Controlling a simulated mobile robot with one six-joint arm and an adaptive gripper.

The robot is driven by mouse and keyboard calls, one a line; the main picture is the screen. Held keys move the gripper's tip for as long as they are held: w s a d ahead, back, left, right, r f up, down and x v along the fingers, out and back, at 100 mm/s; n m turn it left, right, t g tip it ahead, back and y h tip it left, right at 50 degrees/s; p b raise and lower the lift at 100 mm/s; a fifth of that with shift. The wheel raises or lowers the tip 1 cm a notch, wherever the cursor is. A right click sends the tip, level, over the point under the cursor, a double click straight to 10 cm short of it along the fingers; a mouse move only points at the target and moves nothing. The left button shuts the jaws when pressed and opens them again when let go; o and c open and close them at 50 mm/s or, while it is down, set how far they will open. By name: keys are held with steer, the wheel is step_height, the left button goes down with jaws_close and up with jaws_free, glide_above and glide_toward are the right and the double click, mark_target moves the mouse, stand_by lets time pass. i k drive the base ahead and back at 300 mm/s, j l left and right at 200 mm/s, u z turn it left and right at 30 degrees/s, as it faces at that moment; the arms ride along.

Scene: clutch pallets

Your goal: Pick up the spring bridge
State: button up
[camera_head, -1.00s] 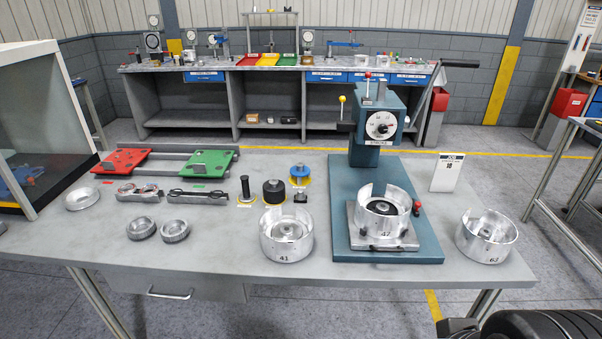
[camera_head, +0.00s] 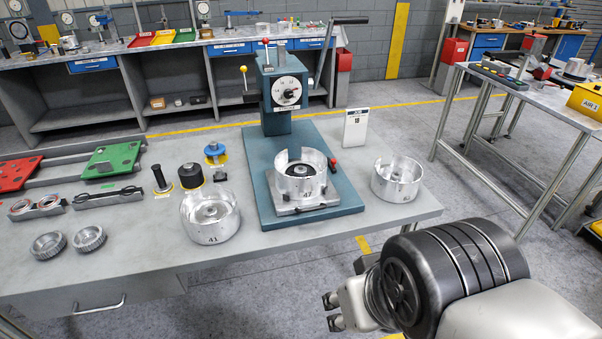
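I cannot tell for sure which piece is the spring bridge. The likeliest is a small blue-topped piece (camera_head: 215,150) standing behind the number 41 drum, with yellow and metal parts below it. Beside it to the left are a black cylinder (camera_head: 191,175) on a yellow base and an upright black handle (camera_head: 160,177). My gripper (camera_head: 331,312) is at the lower right, in front of the bench edge and well away from these pieces. Its two small dark fingers are apart, with nothing seen between them.
The bench (camera_head: 140,245) carries drum 41 (camera_head: 208,222), a press (camera_head: 277,105) with drum 47 (camera_head: 301,184) under it, and another drum (camera_head: 396,183) at the right end. A job card (camera_head: 355,128) stands behind. Two toothed rings (camera_head: 88,238) lie front left. Floor shows to the right.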

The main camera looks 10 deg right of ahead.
mark_target(213, 149)
steer(key=i+j, duration=1.05)
steer(key=i, duration=0.15)
steer(key=u, duration=0.05)
